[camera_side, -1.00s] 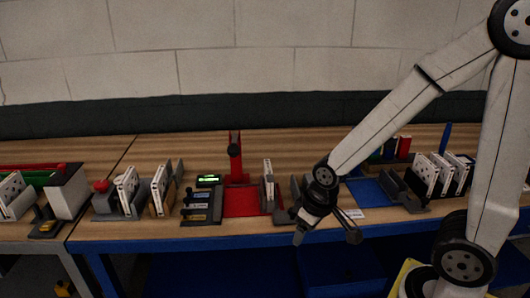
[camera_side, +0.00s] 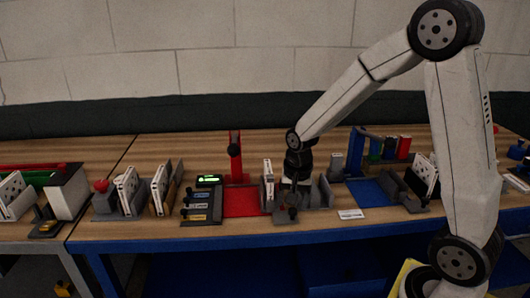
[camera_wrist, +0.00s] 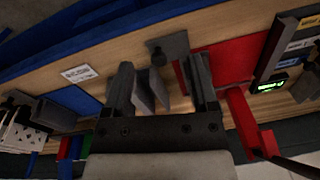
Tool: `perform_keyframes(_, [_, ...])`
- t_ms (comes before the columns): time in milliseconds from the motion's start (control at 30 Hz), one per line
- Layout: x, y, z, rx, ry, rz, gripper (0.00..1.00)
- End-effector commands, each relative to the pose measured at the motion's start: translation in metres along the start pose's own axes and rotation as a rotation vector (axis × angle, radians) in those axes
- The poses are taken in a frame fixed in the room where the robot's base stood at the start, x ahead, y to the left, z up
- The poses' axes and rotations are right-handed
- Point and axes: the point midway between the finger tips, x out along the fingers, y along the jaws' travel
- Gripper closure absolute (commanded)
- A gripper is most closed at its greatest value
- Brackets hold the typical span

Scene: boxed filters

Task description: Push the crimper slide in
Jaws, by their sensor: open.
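A grey fixture with a flat plate (camera_side: 284,220) and a dark round knob (camera_side: 292,212) sits near the front edge of the bench; it looks like the crimper slide, but I cannot be sure. In the wrist view the knob (camera_wrist: 157,56) stands on the grey plate (camera_wrist: 177,46), ahead of the fingertips. Thin grey upright walls (camera_wrist: 152,88) show between my fingers. My gripper (camera_wrist: 161,75) is open and points down at this fixture. In the side view my gripper (camera_side: 292,190) is just behind the knob, partly hiding the fixture. I cannot tell whether a finger touches it.
A red mat (camera_side: 240,203) with a red post (camera_side: 235,160) lies to the left. A dark panel with a green display (camera_side: 208,180) is farther left. A blue mat (camera_side: 370,191) and a white label (camera_side: 351,214) are to the right. White filters (camera_side: 126,186) stand in holders.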

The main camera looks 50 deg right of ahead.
Motion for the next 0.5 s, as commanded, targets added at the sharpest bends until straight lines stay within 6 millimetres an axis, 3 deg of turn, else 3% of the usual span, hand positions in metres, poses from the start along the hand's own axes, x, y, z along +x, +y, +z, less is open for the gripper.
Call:
perform_keyframes(200, [0.007,0.001,-0.043,0.365,-0.030,0.047,0.25])
perform_keyframes(500, [0.011,0.004,-0.069,0.602,-0.043,0.079,0.25])
